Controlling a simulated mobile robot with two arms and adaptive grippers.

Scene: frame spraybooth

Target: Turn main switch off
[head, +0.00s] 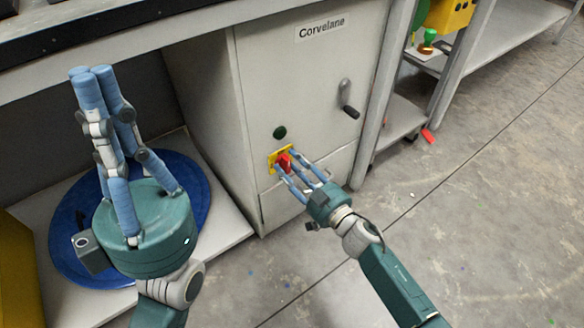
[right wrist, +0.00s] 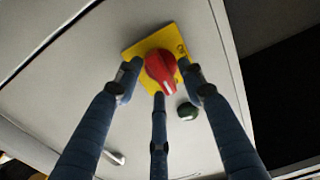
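The main switch is a red rotary knob (head: 284,161) on a yellow plate (head: 273,156), low on the grey cabinet front. In the right wrist view the red knob (right wrist: 160,68) has a white mark at its lower right edge. My right gripper (head: 284,170) is at the knob, its three fingers spread around it. In the right wrist view the right fingertips (right wrist: 160,76) sit beside and below the knob, with some yellow plate showing between; contact is unclear. My left gripper (head: 98,74) points up at the left, fingertips together, holding nothing visible.
The grey cabinet (head: 300,80) has a green button (head: 279,132) above the switch and a crank-like handle (head: 347,99) at right. A blue round dish (head: 65,225) lies below my left gripper. A shelf rack (head: 455,60) stands right. Floor at right is mostly clear.

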